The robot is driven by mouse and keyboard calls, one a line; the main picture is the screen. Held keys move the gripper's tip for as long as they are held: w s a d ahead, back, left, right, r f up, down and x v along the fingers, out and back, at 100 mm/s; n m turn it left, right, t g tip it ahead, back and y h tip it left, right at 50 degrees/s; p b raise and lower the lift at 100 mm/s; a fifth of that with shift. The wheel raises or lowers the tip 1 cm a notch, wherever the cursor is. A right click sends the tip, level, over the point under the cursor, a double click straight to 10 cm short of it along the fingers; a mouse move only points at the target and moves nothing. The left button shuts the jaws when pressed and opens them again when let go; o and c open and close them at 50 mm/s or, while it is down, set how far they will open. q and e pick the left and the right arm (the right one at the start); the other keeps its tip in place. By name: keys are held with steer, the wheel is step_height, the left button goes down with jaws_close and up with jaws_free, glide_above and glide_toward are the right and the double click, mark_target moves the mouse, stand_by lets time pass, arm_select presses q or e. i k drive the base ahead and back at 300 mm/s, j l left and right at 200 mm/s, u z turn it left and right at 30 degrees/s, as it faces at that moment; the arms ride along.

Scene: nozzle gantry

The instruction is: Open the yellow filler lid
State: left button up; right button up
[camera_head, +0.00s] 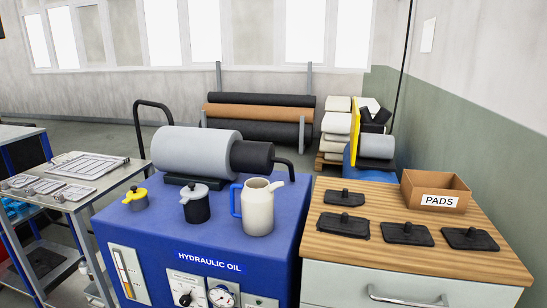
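The yellow filler lid (135,193) is on a short filler neck (138,205) at the left of the blue hydraulic oil unit's (180,230) top. It appears to lie down over the neck, but it is too small to tell fully. Next to it stands a dark filler body with a light grey cap (195,190). A cream jug (259,208) with a blue handle stands upright further right on the same top. Neither of my grippers is in view.
A grey motor (197,152) with a dark end stands behind the fillers. A metal cart (75,196) with flat plates is at left. A wooden-topped cabinet (390,255) at right holds several black pads and a cardboard PADS box (435,193). The unit's front top edge is clear.

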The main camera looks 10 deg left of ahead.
mark_target(135, 193)
steer(key=u, duration=1.3)
